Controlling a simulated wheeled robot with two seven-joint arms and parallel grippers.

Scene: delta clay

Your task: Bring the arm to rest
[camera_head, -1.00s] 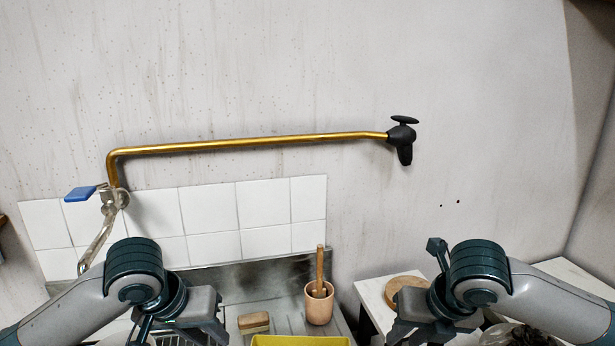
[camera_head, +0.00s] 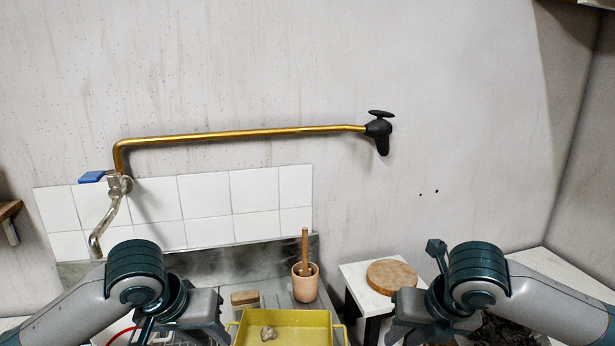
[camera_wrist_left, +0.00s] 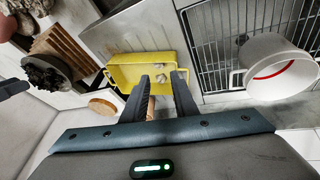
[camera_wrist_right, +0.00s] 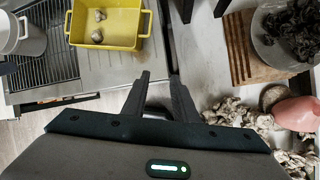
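My left arm comes in at the lower left of the head view, and my left gripper's fingertips (camera_wrist_left: 162,84) show in the left wrist view. They are apart with nothing held between them. My right arm comes in at the lower right of the head view, and my right gripper's fingertips (camera_wrist_right: 160,78) show in the right wrist view, also apart and empty. In the head view both forearms angle inward, about level with each other. The fingertips are cut off or hidden there.
A yellow tub (camera_head: 305,319) with pale lumps stands on the steel counter between my arms. Behind it are a wooden block (camera_head: 245,298) and a terracotta pot (camera_head: 305,288) with a handle. A round wooden board (camera_head: 391,277) lies on a white table. A brass pipe (camera_head: 240,135) crosses the wall.

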